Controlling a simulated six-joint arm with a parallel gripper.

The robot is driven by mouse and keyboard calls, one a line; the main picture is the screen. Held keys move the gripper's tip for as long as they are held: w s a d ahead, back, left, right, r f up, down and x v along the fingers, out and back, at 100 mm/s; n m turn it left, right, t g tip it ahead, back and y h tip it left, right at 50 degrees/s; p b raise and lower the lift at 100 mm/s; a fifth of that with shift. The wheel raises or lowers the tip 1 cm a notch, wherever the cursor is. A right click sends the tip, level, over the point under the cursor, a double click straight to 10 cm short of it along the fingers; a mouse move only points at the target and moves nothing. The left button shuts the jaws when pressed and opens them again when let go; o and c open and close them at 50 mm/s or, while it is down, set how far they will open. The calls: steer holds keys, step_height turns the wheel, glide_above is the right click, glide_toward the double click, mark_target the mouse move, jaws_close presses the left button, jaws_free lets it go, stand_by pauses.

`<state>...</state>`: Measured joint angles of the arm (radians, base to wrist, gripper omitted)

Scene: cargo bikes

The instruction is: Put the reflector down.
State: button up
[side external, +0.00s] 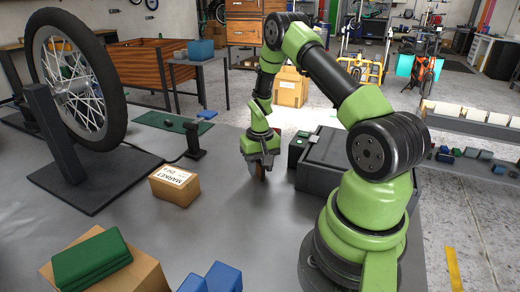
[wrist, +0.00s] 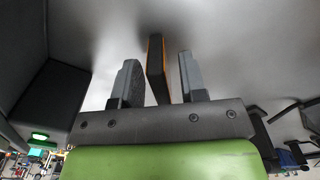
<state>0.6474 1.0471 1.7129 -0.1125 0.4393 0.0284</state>
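The reflector is a thin, dark slab with an orange edge. It shows in the wrist view (wrist: 157,68) between the two fingers of my gripper (wrist: 160,76), and as a small orange-brown bit under my gripper (side external: 258,165) in the side view (side external: 261,174). My gripper points down, low over the grey table (side external: 235,225). Its fingers are apart, with a gap showing on each side of the reflector, narrower on the left. The reflector stands upright and reaches past the fingertips. Whether its lower end touches the table I cannot tell.
A dark grey box (side external: 335,160) stands close right of my gripper. A labelled cardboard box (side external: 174,186) lies to the left, with a black upright holder (side external: 194,140) behind it. A wheel (side external: 75,80) on a stand is farther left. Blue blocks (side external: 222,277) are in front.

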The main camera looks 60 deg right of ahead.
mark_target(260, 162)
step_height(260, 162, up, 11)
steer(key=shift+f, duration=0.15)
steer(key=a+r+n+t, duration=0.1)
steer(key=a+r+t, duration=0.1)
steer(key=a+r, duration=0.6)
steer(key=s+a+r+n+t+y, duration=0.2)
steer(key=s+a+r+n+t, duration=0.2)
steer(key=s+a+r, duration=0.7)
steer(key=s+a+t, duration=0.1)
steer(key=a, duration=0.3)
steer(key=shift+s, duration=0.15)
